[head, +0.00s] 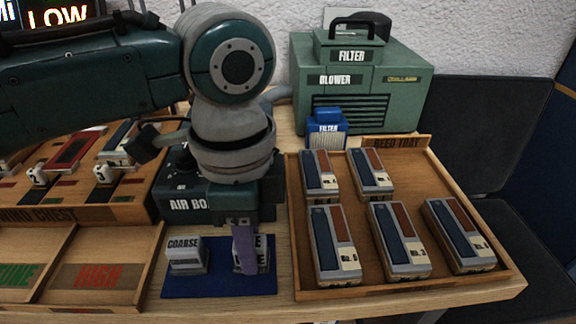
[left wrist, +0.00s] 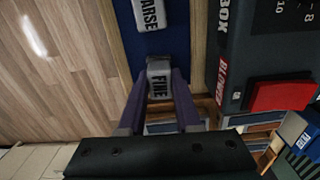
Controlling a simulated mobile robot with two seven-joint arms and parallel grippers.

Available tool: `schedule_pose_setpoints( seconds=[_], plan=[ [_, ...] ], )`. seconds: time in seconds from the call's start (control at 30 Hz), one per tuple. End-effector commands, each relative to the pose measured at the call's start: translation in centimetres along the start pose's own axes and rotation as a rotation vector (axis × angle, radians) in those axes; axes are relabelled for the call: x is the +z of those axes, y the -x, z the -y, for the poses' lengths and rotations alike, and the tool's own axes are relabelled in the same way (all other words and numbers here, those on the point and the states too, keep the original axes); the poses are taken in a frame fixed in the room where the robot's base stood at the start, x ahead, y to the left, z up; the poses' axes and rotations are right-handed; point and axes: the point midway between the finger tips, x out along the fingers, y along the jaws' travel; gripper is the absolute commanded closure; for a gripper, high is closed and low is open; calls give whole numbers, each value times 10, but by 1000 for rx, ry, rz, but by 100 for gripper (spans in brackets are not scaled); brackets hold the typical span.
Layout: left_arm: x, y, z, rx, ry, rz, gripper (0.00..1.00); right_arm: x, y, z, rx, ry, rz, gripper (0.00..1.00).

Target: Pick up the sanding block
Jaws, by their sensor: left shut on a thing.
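The fine sanding block, a pale grey block with dark lettering, is at the right side of the blue mat (head: 213,287) in the head view. It shows clearly in the left wrist view as the FINE block (left wrist: 159,84). My left gripper (head: 246,250) points down over it, and its purple fingers are shut on the block's two sides. A finger hides part of the block in the head view. I cannot tell whether the block touches the mat. The coarse sanding block (head: 187,256) stands on the mat's left side, apart from the gripper. My right gripper is not in view.
The dark air box (head: 188,205) stands just behind the mat. The reed tray (head: 403,284) with several reed blocks lies close on the right. A wooden tray marked HIGH (head: 98,277) is on the left. The green blower (head: 360,85) and a blue filter (head: 327,130) stand behind.

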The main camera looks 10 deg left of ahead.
Motion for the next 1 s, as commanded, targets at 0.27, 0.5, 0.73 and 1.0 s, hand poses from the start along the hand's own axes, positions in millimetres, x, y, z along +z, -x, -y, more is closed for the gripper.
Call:
schedule_pose_setpoints(
  seconds=[0.27, 0.5, 0.73, 1.0],
  plan=[
    [0, 0, 0, 0, 0, 0, 100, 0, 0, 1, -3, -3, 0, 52],
    [0, 0, 0, 0, 0, 0, 100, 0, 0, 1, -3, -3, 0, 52],
    [0, 4, 0, -1, 0, -1, 100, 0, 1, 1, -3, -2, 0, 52],
    [0, 44, 2, -4, 0, -4, 100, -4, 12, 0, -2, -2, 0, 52]
  ],
)
